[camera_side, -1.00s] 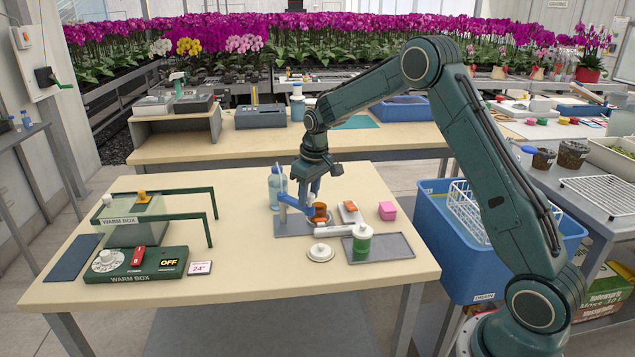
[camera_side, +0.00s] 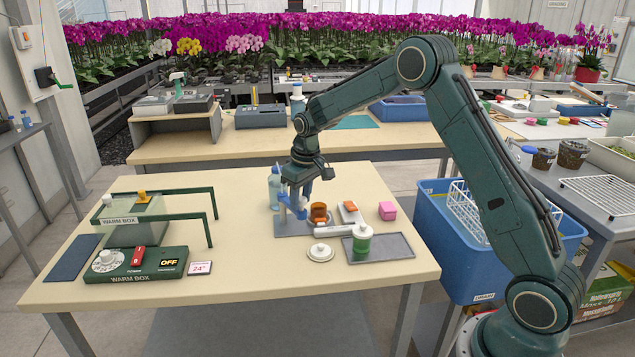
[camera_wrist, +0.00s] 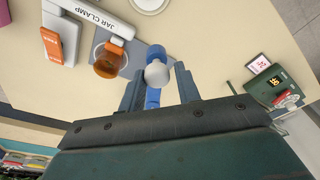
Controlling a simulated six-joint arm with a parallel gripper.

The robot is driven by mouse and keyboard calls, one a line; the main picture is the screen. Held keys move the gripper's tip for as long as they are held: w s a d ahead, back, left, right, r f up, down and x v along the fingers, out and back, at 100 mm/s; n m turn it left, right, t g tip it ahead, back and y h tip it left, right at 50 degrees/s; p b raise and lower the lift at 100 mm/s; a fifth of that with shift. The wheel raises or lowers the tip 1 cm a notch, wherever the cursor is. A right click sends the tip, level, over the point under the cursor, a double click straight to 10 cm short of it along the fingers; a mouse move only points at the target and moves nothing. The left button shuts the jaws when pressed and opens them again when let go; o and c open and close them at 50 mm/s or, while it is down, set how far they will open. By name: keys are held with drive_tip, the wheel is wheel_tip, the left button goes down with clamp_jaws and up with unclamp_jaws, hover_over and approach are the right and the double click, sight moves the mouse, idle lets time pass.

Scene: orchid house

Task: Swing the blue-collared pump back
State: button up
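The pump has a blue collar or arm and a rounded pale head (camera_wrist: 157,74). In the side view its blue part (camera_side: 301,212) shows low beside my fingers, left of an amber jar. My gripper (camera_side: 294,203) points down there; in the wrist view its two fingers (camera_wrist: 160,90) stand apart, one on each side of the pump head. A narrow gap shows by the right finger, so the gripper looks open around the pump. The amber jar (camera_side: 318,211) sits beside the white jar clamp (camera_wrist: 107,16); the jar also shows in the wrist view (camera_wrist: 108,60).
A pale blue bottle (camera_side: 275,188) stands close behind my gripper.

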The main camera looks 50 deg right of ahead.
drive_tip(key=shift+a, duration=0.15)
drive_tip(key=shift+w+a, duration=0.3)
drive_tip(key=shift+a, duration=0.3)
drive_tip(key=shift+w+a, duration=0.3)
drive_tip(key=shift+a, duration=0.25)
drive_tip(key=shift+w+a, duration=0.55)
drive_tip(key=shift+w, duration=0.05)
idle(0.8)
drive_tip(key=o, duration=0.4)
drive_tip(key=shift+c, duration=0.2)
drive_tip(key=shift+r, duration=0.1)
